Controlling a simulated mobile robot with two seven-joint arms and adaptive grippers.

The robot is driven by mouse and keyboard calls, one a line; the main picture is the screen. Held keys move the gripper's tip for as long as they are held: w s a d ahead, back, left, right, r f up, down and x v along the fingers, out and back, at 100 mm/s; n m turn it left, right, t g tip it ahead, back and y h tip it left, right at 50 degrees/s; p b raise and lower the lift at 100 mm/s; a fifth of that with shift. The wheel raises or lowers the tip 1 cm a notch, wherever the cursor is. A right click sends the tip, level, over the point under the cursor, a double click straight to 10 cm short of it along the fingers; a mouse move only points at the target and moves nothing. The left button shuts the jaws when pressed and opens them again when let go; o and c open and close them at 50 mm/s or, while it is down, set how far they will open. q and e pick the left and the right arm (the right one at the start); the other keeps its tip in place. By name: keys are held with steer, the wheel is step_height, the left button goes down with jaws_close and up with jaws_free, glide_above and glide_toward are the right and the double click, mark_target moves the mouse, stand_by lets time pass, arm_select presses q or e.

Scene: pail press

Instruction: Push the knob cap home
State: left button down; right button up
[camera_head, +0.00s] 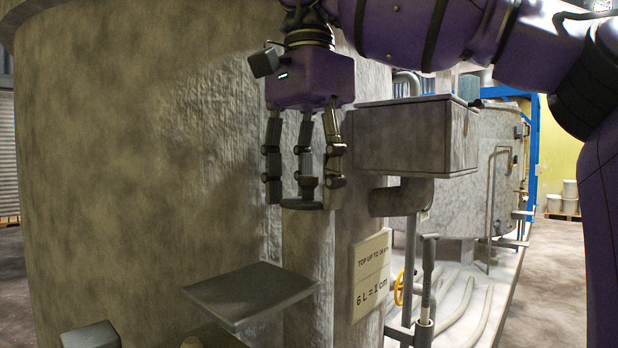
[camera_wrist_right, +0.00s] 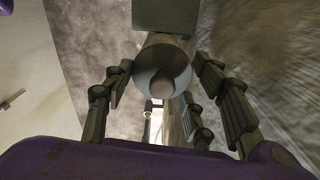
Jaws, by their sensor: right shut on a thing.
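My right gripper (camera_head: 304,190) points straight down in front of a large grey tank, with its fingers closed around a dark round piece, which I take for the knob cap (camera_head: 303,204). In the right wrist view, this piece (camera_wrist_right: 163,78) shows between the fingers as a grey cylinder with a pale ring and a darker round middle. A flat dark plate (camera_head: 250,297) lies below the gripper, apart from the held piece; its use is unclear. Where the cap seats cannot be made out. My left gripper is not recognisable in either view.
The big grey tank wall (camera_head: 140,150) fills the left and middle. A boxy grey housing (camera_head: 415,138) with a pipe elbow (camera_head: 400,197) stands close to the right of the gripper. A sign (camera_head: 370,275) is fixed lower right. A grey block (camera_head: 90,337) shows at the lower left edge.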

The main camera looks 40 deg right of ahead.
steer(key=o, duration=1)
